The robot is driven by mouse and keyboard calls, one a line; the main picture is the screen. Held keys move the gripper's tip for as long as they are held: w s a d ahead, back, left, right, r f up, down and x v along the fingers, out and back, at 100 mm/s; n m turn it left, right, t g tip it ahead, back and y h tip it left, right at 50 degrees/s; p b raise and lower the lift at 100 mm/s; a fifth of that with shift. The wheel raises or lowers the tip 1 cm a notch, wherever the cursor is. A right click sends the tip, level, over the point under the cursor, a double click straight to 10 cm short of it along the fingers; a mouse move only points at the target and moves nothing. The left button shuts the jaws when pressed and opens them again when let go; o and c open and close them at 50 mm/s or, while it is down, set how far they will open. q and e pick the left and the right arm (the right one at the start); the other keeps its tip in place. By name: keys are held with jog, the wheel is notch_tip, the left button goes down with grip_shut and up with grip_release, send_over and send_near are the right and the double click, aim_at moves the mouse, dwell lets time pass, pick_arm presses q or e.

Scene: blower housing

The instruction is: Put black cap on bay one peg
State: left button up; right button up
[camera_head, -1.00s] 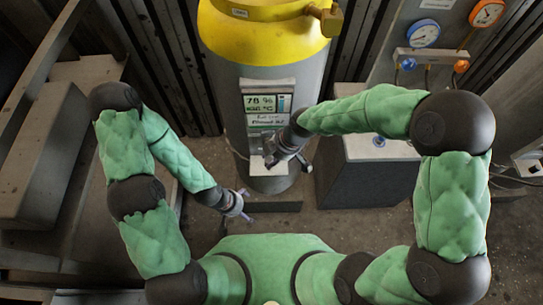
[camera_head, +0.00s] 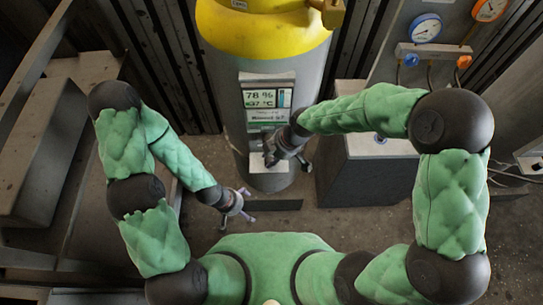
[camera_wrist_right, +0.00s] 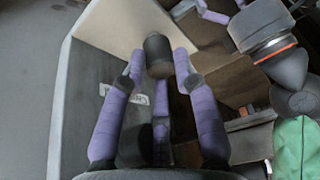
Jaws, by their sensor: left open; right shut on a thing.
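The black cap (camera_wrist_right: 158,52) is a dark, short cylinder between the purple fingertips of my right gripper (camera_wrist_right: 158,66) in the right wrist view. The gripper is shut on it, and a pale flat surface (camera_wrist_right: 118,32) lies behind. In the head view my right gripper (camera_head: 270,160) is in front of the lower part of the grey housing with the yellow top, by a small pale ledge (camera_head: 257,167). The cap is too small to make out there. I cannot make out a bay one peg. My left gripper (camera_head: 247,202) is open and empty, lower and to the left.
The tall grey housing (camera_head: 262,180) with a display panel (camera_head: 267,98) stands in the middle. A grey box (camera_head: 362,180) stands to its right, below gauges (camera_head: 426,28). Dark beams and blocks (camera_head: 45,150) fill the left side. Floor is clear at lower right.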

jog(key=shift+f+b, duration=0.35)
jog(key=shift+f, duration=0.1)
jog(key=o, duration=1)
jog(key=shift+w+r, duration=0.15)
jog(key=shift+d+r, duration=0.15)
jog(key=shift+r, duration=0.3)
jog(key=v, duration=1)
jog(key=shift+s+d+r, duration=0.2)
jog(key=shift+s+r, duration=0.05)
jog(key=shift+r, duration=0.05)
jog(key=shift+f, duration=0.1)
